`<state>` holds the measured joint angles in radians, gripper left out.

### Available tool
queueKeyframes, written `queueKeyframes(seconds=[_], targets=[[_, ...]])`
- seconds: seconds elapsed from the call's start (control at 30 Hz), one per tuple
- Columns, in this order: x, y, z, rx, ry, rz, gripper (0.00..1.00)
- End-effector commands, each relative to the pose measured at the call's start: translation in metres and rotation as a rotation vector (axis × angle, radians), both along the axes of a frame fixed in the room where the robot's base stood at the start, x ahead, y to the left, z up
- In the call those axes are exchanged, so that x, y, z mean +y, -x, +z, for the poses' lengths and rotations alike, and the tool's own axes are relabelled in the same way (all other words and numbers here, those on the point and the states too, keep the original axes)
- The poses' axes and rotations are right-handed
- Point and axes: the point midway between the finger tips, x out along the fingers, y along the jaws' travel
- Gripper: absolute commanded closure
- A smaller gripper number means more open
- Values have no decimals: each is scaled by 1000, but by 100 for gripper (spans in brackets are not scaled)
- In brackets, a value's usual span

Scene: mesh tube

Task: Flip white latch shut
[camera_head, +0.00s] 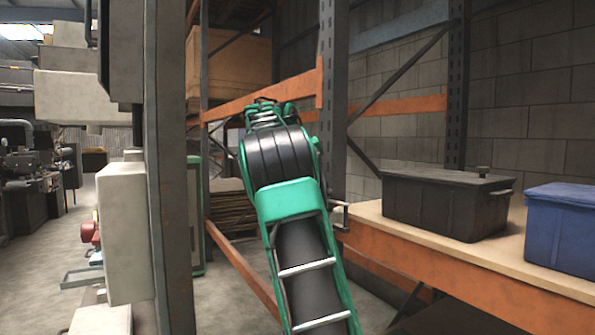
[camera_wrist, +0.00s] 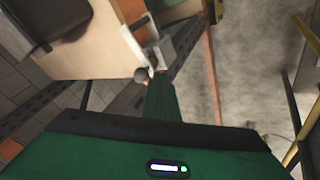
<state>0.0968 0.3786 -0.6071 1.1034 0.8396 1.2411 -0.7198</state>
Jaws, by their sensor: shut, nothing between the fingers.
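No white latch shows clearly. In the wrist view a small pale piece (camera_wrist: 157,54), possibly the latch, sits at the shelf corner, with a dark round knob (camera_wrist: 141,74) beside it. My gripper (camera_wrist: 158,82) is shut, a narrow green shape reaching up toward that piece. I cannot tell whether they touch. In the head view my green and black arm rises through the middle and hides my gripper. A small bracket-like shape (camera_head: 340,214) shows at the shelf's left end. A black box (camera_head: 440,204) on the shelf has a pale bar (camera_head: 502,191) at its right end.
The wooden shelf (camera_head: 385,222) has an orange beam along its front. A blue box (camera_head: 562,224) stands at its right. A grey rack post (camera_head: 333,95) rises close by my arm. White cabinets (camera_head: 124,230) stand at the left.

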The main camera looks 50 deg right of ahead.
Motion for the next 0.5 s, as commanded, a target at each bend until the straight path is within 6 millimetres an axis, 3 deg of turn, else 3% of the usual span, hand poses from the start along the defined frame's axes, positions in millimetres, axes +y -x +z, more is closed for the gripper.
queueKeyframes(seconds=[0.1,0.5], targets=[[9,-4,6,1,2,-10,100],[44,-5,61,-1,4,-10,100]])
